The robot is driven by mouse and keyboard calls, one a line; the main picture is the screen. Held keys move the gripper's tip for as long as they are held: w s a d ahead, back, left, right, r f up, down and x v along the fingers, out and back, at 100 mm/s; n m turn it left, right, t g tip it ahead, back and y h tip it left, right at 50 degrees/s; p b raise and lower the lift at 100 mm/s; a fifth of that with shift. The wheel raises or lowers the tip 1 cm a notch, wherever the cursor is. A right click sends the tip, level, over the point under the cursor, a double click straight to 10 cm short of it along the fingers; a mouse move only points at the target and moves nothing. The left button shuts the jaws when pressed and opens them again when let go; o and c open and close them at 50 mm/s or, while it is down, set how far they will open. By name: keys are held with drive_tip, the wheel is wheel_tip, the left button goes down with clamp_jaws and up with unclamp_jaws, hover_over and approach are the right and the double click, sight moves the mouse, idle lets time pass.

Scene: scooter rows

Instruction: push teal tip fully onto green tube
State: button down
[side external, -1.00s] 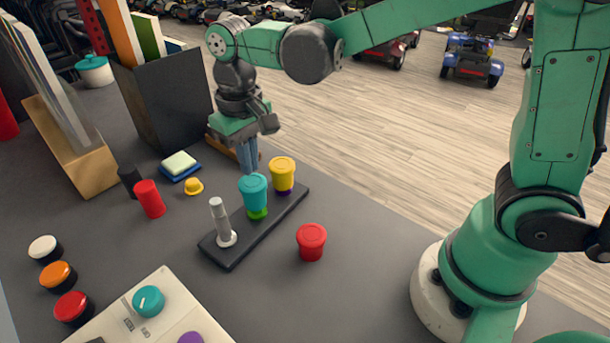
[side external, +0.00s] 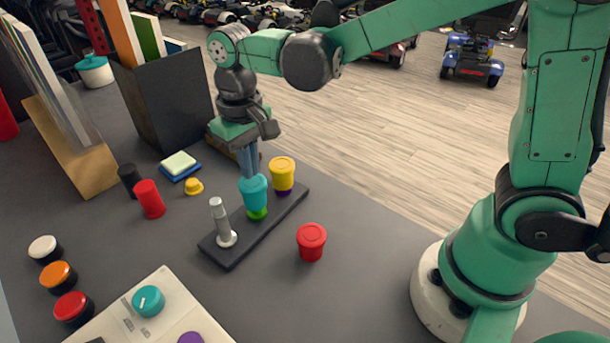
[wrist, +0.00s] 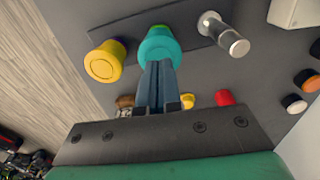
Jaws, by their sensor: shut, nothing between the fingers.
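The teal tip (side external: 254,194) sits upright over the green tube (side external: 257,213), with a band of green showing below it. Both stand in the middle of a dark base plate (side external: 224,251). My gripper (side external: 250,170) is shut and empty, with its fingertips just above or touching the top of the teal tip; I cannot tell which. In the wrist view the fingers (wrist: 158,72) overlap the edge of the teal tip (wrist: 160,46), and a little green shows behind it.
On the same base, a yellow cap (side external: 282,172) on a purple part and a bare grey post (side external: 221,224) flank the teal tip. A red cap (side external: 311,242) stands in front. A red cylinder (side external: 149,199) and a small yellow knob (side external: 193,186) lie to the left.

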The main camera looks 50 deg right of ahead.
drive_tip(key=shift+f, duration=1.3)
drive_tip(key=shift+r, duration=0.15)
idle(0.4)
drive_tip(key=shift+r, duration=4.15)
drive_tip(key=s+d+f+t, duration=0.2)
drive_tip(key=s+d+t, duration=0.4)
drive_tip(key=d+t, duration=0.1)
drive_tip(key=shift+s+d+f, duration=0.2)
drive_tip(key=shift+s+d, duration=0.2)
drive_tip(key=shift+d, duration=0.25)
